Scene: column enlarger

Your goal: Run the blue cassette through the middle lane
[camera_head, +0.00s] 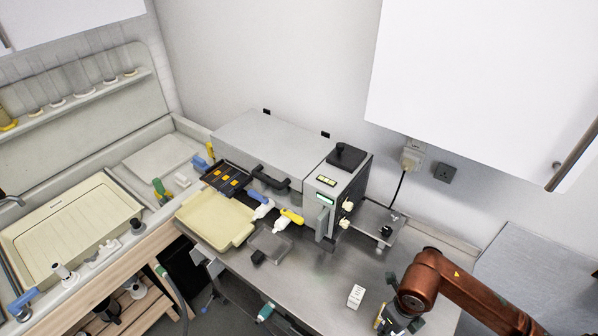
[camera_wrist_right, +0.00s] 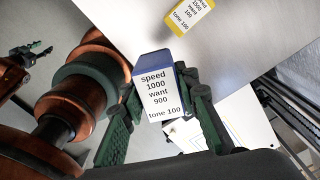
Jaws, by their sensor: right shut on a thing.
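The blue cassette (camera_wrist_right: 157,90) has a blue top edge and a white label reading "speed 1000 want 900 tone 100". My right gripper (camera_wrist_right: 162,100) is shut on it, with a dark green finger at each side. In the head view my right gripper (camera_head: 398,318) is low over the right front of the counter; the blue of the cassette cannot be made out there. A yellow cassette (camera_wrist_right: 193,15) with a similar label lies apart from the held one in the wrist view. My left gripper (camera_wrist_right: 32,52) is small at the wrist view's left edge. I cannot tell which part is the middle lane.
A small white lettered block (camera_head: 355,296) is on the steel counter (camera_head: 315,280), left of my right gripper. A grey machine (camera_head: 323,205) with a side shelf (camera_head: 365,220) stands behind. A cream tray (camera_head: 213,220) and black rack (camera_head: 230,178) are left. Open counter lies in front.

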